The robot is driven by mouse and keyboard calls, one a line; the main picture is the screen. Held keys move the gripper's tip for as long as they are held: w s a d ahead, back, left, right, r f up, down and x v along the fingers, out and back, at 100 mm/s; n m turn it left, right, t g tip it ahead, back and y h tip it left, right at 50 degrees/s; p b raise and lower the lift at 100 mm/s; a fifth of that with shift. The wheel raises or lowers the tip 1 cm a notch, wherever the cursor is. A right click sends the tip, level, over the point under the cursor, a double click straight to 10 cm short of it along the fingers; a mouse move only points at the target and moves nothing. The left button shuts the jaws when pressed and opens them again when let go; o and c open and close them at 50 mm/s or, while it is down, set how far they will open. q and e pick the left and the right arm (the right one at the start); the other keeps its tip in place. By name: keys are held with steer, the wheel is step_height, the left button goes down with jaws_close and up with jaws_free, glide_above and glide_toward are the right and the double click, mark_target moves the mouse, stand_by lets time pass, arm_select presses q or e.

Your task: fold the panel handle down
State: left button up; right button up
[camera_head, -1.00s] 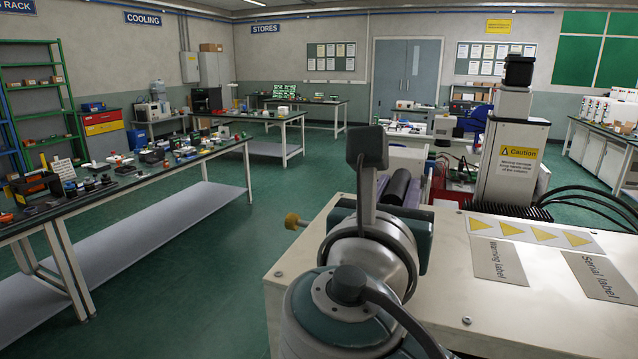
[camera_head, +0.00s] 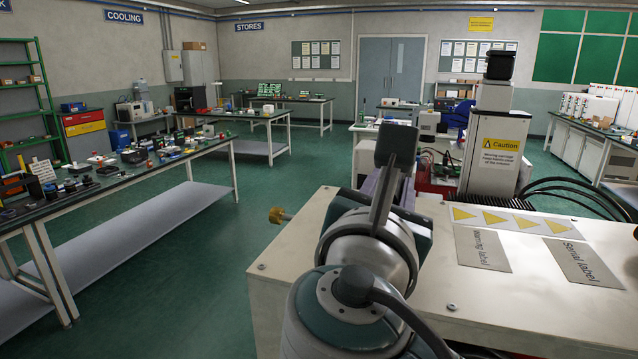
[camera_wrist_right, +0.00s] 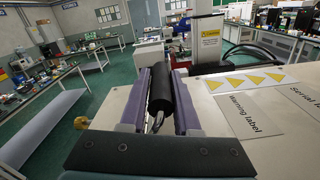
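The panel handle (camera_wrist_right: 161,90) is a black cylindrical grip with a bit of metal bracket at its near end. In the right wrist view it lies lengthwise between the two purple fingers of my right gripper (camera_wrist_right: 162,82). The fingers are close to its sides; whether they touch or press on it is unclear. In the head view my right arm comes in from the bottom centre, and its wrist hides the handle and most of the gripper. A strip of purple finger shows beyond the wrist. My left gripper is in neither view.
A cream cabinet top with a warning label (camera_head: 482,248), a serial label (camera_head: 582,263) and yellow triangles lies right of my wrist. A brass knob (camera_head: 279,215) sticks out at its left. A white column (camera_head: 494,150) with a caution sign and black cables stand behind. Open green floor lies left.

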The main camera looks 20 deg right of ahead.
steer(key=o, duration=0.4)
steer(key=shift+f, duration=0.1)
steer(key=b+v, duration=0.2)
steer(key=v, duration=0.7)
steer(key=shift+s+a, duration=0.3)
steer(key=shift+s, duration=0.05)
